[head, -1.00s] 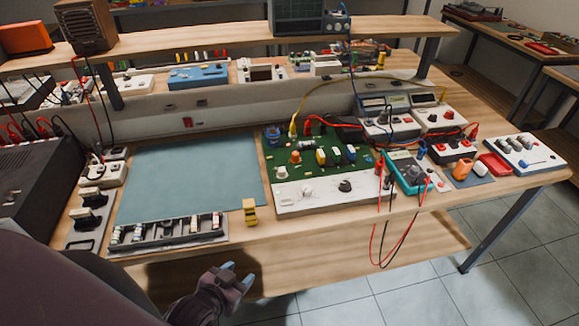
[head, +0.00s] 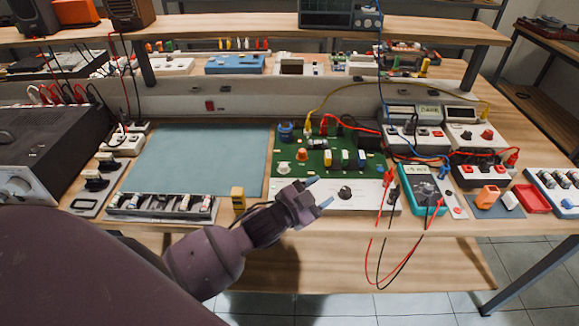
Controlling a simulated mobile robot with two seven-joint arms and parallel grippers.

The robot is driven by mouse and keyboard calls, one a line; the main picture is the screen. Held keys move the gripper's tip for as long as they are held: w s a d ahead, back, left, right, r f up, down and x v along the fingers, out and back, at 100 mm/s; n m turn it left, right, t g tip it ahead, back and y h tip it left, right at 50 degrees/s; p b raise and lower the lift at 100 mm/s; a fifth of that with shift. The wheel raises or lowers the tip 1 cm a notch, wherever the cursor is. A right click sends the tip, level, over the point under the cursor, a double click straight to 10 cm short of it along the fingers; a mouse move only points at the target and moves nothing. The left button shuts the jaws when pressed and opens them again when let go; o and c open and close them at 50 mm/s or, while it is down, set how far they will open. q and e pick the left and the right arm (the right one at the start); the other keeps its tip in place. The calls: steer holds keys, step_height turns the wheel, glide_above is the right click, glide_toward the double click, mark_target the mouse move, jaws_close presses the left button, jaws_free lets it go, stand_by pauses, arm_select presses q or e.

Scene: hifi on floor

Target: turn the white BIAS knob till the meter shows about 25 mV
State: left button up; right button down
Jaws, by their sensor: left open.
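The green circuit board (head: 318,162) has a white front panel (head: 372,190) with a black knob (head: 345,192). My open left gripper (head: 319,192) is in front of the panel's left part, its blue fingertips pointing right. The white knob on this panel is hidden behind the gripper. Another white round part (head: 284,168) shows at the board's left edge. A teal handheld meter (head: 423,190) lies right of the board; its reading is too small to read. My right gripper is not in view.
A yellow block (head: 238,199) stands left of the panel. A tray of small parts (head: 160,205) lies at the front left, below a bare blue mat (head: 195,160). Red and black leads (head: 385,262) hang over the front edge. Bench meters (head: 398,115) stand behind right.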

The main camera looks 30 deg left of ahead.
arm_select(q)
steer(key=w+d+r+m+g+h+b, duration=0.25)
steer(key=w+d+r+m+h, duration=0.3)
steer(key=m, duration=0.45)
steer(key=w+d+r+m+g+h+b, duration=0.1)
steer(key=w+d+r+m+g+h, duration=0.25)
steer(key=r+m+h, duration=0.4)
steer(key=m+g+y+b, duration=0.35)
steer(key=g+y, duration=0.65)
steer(key=y, duration=0.8)
glide_above(283, 164)
steer(key=p, duration=0.1)
step_height(283, 164, down, 8)
step_height(283, 164, down, 9)
steer(key=shift+d+f+b, duration=0.1)
steer(key=shift+b, duration=0.55)
steer(key=shift+f, duration=0.85)
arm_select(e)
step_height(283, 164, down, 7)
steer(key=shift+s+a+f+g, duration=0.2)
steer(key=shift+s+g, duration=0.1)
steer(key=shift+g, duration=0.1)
